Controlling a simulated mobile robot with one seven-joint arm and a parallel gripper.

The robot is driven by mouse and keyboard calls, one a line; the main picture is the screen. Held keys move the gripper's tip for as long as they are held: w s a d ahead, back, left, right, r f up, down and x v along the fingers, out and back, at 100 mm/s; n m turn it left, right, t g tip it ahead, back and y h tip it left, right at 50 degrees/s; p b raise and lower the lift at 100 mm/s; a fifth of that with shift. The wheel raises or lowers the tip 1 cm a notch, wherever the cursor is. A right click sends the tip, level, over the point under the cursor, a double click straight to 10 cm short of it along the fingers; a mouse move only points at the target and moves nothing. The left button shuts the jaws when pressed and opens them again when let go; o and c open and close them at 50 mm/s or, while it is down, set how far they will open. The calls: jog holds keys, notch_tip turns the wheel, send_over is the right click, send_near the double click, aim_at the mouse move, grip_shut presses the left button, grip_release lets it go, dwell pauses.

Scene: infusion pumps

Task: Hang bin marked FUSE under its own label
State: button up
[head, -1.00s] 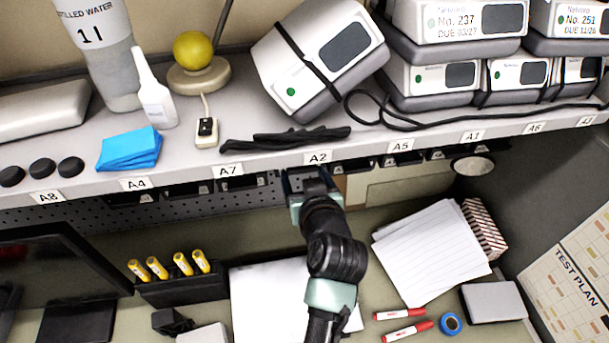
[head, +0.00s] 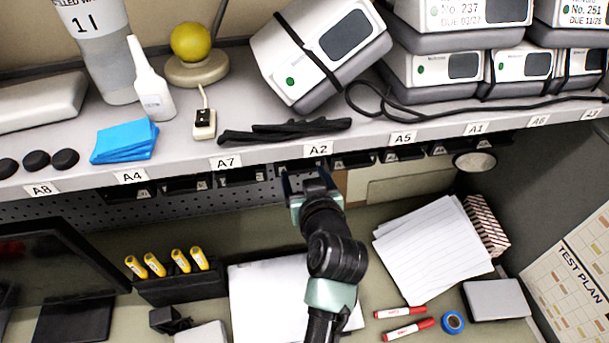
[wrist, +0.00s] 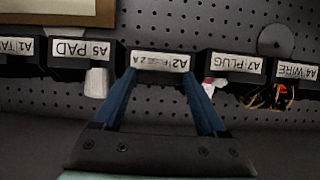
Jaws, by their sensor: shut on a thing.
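The bin marked A2 FUSE 2A (wrist: 160,62) is dark, with a white front strip that reads upside down in the wrist view. My gripper (wrist: 158,76) is shut on it, with one blue finger at each side. In the head view my gripper (head: 308,186) is just below the shelf edge, under the shelf label A2 (head: 318,148). The bin is mostly hidden there by the gripper and shelf. Whether it rests on its rail I cannot tell.
Neighbouring bins A5 PAD (wrist: 86,52) and A7 PLUG (wrist: 236,64) hang close on either side. The A4 WIRE bin (wrist: 296,72) holds wires. A perforated panel (wrist: 150,22) is behind. Pumps (head: 320,50) stand on the shelf above; papers (head: 430,245) lie on the desk below.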

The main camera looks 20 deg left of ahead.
jog(key=shift+f, duration=0.1)
jog(key=o, duration=1.3)
jog(key=shift+o, duration=0.2)
jog(key=b+v, duration=0.4)
jog(key=v, duration=0.9)
jog(key=shift+s+d+b, duration=0.15)
jog(key=shift+s+d, duration=0.55)
jog(key=shift+s, duration=0.35)
jog(key=shift+s+d+b, duration=0.15)
jog(key=shift+s+d, duration=0.5)
jog(key=shift+s, duration=0.35)
